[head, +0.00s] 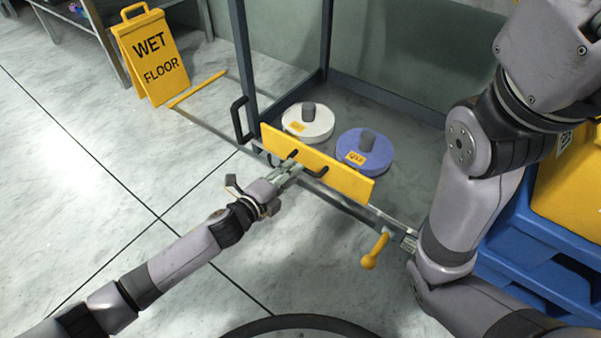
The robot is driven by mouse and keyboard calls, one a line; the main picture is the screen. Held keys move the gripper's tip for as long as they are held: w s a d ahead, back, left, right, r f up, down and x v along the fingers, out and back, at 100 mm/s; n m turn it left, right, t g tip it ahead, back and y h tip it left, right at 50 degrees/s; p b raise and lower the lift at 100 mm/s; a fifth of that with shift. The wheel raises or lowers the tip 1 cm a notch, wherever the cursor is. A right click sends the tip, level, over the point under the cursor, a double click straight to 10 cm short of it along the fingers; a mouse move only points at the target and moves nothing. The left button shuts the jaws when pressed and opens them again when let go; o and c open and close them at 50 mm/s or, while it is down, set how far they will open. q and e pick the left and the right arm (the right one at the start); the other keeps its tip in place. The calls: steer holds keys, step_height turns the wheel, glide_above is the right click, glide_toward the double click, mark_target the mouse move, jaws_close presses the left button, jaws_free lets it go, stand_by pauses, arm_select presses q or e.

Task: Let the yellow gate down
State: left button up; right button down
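The yellow gate (342,178) is a flat panel standing upright along the front edge of a grey-framed bay. A black handle (319,171) is on its front face. My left gripper (294,167) is at this handle, its fingers close together over the bar and hiding part of it. A yellow lever with a rounded end (373,252) sits near the right end of the front rail. My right gripper (408,243) is just right of the lever; my forearm hides most of it, so its fingers cannot be made out.
Behind the gate stand a white reel (308,130) and a blue reel (378,158) with yellow labels. A yellow wet floor sign (151,58) stands back left. A blue pallet (540,262) bears a yellow container (570,190) at right. The floor at left is clear.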

arm_select(q)
steer(key=b+x, duration=0.1)
steer(key=x, duration=0.3)
steer(key=shift+w+d+f+b, duration=0.1)
steer(key=shift+w+d+b, duration=0.2)
steer(key=shift+b, duration=0.1)
steer(key=shift+a, duration=0.1)
jaws_close()
stand_by(0.5)
